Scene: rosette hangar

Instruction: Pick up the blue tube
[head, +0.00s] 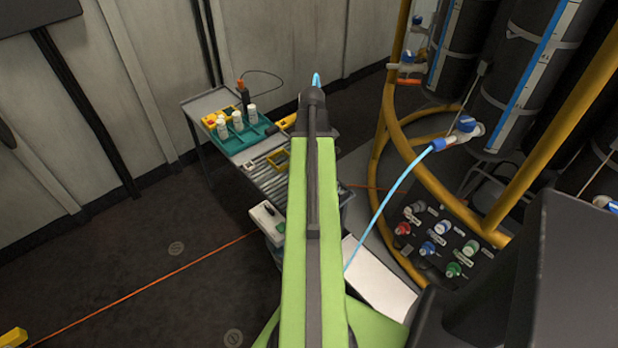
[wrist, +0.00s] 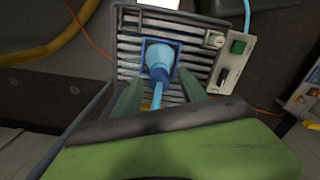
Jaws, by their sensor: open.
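The blue tube (head: 392,196) runs from a valve on the yellow-framed rack, curves down left and passes behind my arm in the head view. A light blue bit also shows just past my arm's far end. In the wrist view a light blue tube end (wrist: 158,56) with a darker blue collar lies at a square blue frame over a ribbed grey surface. My gripper (wrist: 160,77) is open, with one green finger on each side of this piece. I cannot tell whether the fingers touch it. The fingertips are hidden in the head view.
A grey cart (head: 213,101) with a teal tray (head: 238,141) of white bottles stands beyond my arm. A panel of coloured fittings (head: 437,243) sits low at right, by the yellow rack (head: 390,110) with dark cylinders. An orange line (head: 160,287) crosses the open floor at left.

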